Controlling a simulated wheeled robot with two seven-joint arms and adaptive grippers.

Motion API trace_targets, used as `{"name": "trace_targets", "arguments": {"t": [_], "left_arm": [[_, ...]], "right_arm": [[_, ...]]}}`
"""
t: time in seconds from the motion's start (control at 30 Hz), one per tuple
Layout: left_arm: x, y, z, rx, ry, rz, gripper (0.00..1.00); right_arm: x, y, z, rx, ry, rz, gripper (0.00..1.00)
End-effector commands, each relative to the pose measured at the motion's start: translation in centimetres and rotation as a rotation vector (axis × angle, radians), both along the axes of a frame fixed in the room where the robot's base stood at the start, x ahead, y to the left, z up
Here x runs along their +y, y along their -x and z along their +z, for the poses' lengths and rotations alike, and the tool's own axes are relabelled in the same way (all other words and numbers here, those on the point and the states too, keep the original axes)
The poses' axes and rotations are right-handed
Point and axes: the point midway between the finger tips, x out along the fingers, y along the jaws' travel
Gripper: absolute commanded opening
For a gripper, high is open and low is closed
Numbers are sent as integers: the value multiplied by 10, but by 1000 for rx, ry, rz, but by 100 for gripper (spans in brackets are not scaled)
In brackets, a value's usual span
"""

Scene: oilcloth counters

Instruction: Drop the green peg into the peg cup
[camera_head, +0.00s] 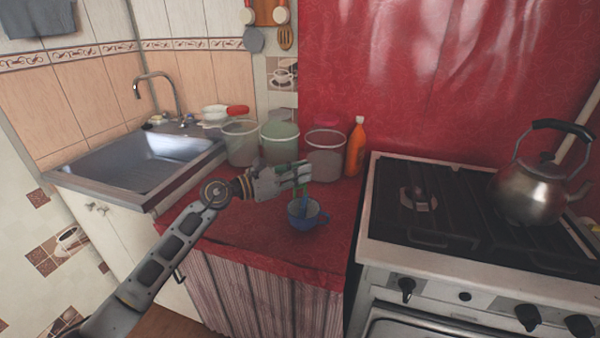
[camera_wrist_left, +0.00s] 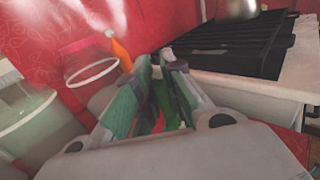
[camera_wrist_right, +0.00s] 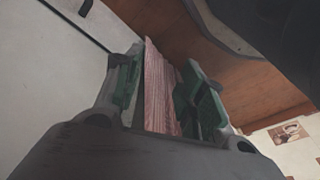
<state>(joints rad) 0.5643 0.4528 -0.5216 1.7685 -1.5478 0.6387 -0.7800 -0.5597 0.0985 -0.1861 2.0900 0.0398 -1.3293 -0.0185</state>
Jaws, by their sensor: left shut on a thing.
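A blue cup (camera_head: 303,220) with a handle on its right stands on the red counter in the head view. A blue peg (camera_head: 304,206) appears to stick up from it. My left gripper (camera_head: 297,178) is above the cup, shut on the green peg (camera_head: 295,195), which hangs down toward the cup's opening. I cannot tell whether its lower end is inside the rim. In the left wrist view the green peg (camera_wrist_left: 172,112) shows between the fingers, partly hidden. My right gripper (camera_wrist_right: 160,90) shows only in its wrist view, with its fingers apart and nothing between them.
Several clear containers (camera_head: 325,160) stand behind the cup, with an orange bottle (camera_head: 356,148) beside them. A stove (camera_head: 440,205) with a kettle (camera_head: 535,190) is on the right, a sink (camera_head: 140,165) on the left. The red counter (camera_head: 250,228) is clear left of the cup.

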Motion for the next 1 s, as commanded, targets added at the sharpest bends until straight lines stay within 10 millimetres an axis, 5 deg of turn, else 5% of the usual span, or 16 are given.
{"name": "trace_targets", "arguments": {"t": [0.2,0.67,1.0], "left_arm": [[0,0,0,0,0,0,35],[3,1,0,0,0,0,36],[26,13,-1,0,-2,1,36]], "right_arm": [[0,0,0,0,0,0,40],[0,2,-2,4,1,0,40],[0,1,-1,2,0,0,40]]}}
